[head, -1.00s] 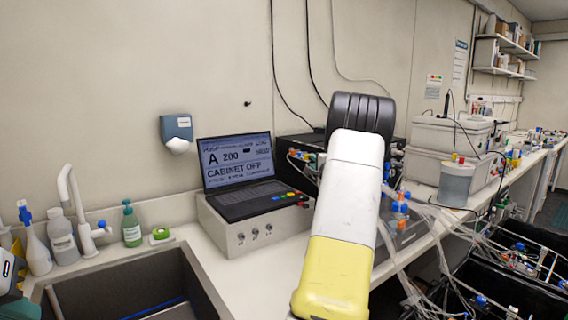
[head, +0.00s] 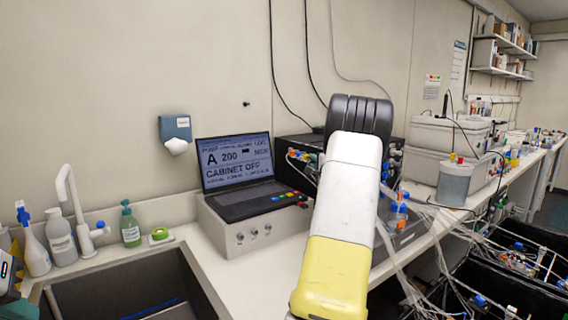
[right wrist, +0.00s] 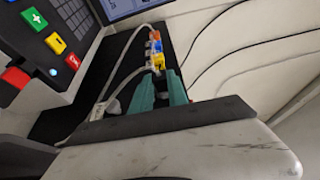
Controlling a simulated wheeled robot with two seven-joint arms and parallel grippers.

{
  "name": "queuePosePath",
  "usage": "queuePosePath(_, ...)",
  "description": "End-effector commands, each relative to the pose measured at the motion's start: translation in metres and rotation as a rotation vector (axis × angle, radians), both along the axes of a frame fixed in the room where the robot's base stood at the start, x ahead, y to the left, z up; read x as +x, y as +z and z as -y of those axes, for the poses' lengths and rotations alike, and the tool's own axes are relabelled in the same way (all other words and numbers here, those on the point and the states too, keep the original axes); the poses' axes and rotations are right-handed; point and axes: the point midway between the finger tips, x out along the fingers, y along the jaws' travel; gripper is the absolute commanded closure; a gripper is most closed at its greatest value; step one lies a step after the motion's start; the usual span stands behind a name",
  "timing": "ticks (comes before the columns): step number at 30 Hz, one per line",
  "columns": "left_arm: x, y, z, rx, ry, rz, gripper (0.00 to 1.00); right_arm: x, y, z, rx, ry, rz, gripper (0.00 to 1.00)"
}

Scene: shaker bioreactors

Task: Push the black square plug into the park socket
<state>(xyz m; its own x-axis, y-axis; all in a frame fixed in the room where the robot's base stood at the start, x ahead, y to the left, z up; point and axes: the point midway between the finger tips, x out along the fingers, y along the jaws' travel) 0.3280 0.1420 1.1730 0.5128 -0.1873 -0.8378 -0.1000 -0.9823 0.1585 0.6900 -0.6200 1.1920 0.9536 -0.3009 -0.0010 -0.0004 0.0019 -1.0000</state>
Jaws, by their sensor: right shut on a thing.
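My right arm reaches over the bench in the head view, toward the black instrument box (head: 300,148) behind the laptop. Its wrist hides the right gripper's fingertips there. In the right wrist view the teal fingers of my right gripper (right wrist: 160,90) are close together, with a dark gap between them. They are shut on a dark thing, apparently the black square plug, mostly hidden by the fingers and the gripper's edge. The fingers are beside a row of coloured connectors (right wrist: 156,52) on a black surface. I cannot make out the park socket.
The laptop (head: 240,175) sits on a grey control box (head: 250,230) left of my arm. A sink (head: 125,280) is at the front left. Tubing and coloured fittings (head: 398,205) crowd the right side. Grey cables (right wrist: 112,75) run close to the fingers.

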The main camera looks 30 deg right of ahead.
Motion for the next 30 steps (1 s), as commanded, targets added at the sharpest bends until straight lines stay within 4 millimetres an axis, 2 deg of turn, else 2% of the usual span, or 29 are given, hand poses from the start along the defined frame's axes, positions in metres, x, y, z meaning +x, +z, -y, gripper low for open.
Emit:
queuePosePath(3,0.0,0.0,0.0,0.0,0.0,0.0,1.0,0.0,0.0,0.001,0.0,-0.001,0.0,1.0)
queuePosePath(4,0.0,0.0,0.0,0.0,0.0,0.0,1.0,0.0,0.0,0.001,0.0,-0.001,0.0,0.76)
queuePosePath(7,0.0,0.0,0.0,0.0,0.0,0.0,1.0,0.0,0.0,0.001,0.0,-0.001,0.0,0.57)
queuePosePath(8,0.0,0.0,0.0,0.0,0.0,0.0,1.0,0.0,0.0,0.001,0.0,-0.001,0.0,0.55)
queuePosePath(19,0.0,0.0,0.0,0.0,0.0,0.0,1.0,-0.006,0.0,-0.001,-0.001,-0.001,-0.001,0.55)
queuePosePath(30,0.0,0.0,0.0,0.0,0.0,0.0,1.0,-0.062,0.0,-0.019,-0.001,-0.002,-0.001,0.55)
